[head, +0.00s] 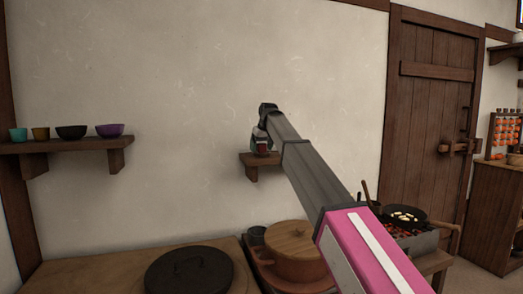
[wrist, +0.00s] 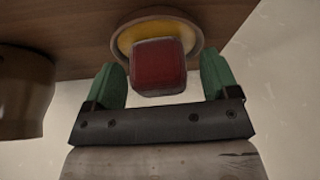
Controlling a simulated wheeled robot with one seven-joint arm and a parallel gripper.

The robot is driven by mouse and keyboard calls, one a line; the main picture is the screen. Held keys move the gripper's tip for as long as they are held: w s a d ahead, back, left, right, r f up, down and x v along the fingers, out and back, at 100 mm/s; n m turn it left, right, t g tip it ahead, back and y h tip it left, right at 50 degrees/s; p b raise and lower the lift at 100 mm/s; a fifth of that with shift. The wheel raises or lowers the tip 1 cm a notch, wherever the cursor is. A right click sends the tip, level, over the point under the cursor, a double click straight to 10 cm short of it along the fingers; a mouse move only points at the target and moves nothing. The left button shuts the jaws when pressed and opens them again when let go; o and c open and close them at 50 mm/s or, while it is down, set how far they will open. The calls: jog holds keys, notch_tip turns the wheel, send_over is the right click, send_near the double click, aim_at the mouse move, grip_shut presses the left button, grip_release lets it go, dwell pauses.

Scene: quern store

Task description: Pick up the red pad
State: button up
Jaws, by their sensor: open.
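The red pad (wrist: 159,67) is a rounded dark red block in the wrist view. It sits in front of a round yellow dish with a tan rim (wrist: 124,42); whether it rests in the dish I cannot tell. My gripper (wrist: 164,75) is open, with one green finger on each side of the pad. A small gap shows at the left finger and near the right one. In the head view my gripper (head: 261,140) is at the small wall shelf (head: 249,159), and only a bit of red shows there.
A brown rounded object (wrist: 22,95) is left of my gripper in the wrist view. A longer shelf (head: 60,145) holds several cups and bowls. Below are a black lid (head: 188,272), a lidded pot (head: 290,262) and a pan (head: 403,217) over glowing coals. A wooden door (head: 432,120) stands at right.

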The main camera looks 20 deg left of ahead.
jog(key=c, duration=1)
jog(key=shift+r, duration=0.1)
jog(key=shift+r, duration=0.55)
jog(key=r, duration=0.1)
jog(key=s+r, duration=0.1)
jog(key=r, duration=0.1)
jog(key=shift+a+r, duration=0.2)
jog(key=shift+r, duration=0.05)
jog(key=s+a+r, duration=0.4)
jog(key=s+r, duration=0.2)
jog(key=s, duration=0.3)
jog(key=shift+s+a+r, duration=0.15)
jog(key=shift+s+a, duration=0.05)
jog(key=shift+a, duration=0.2)
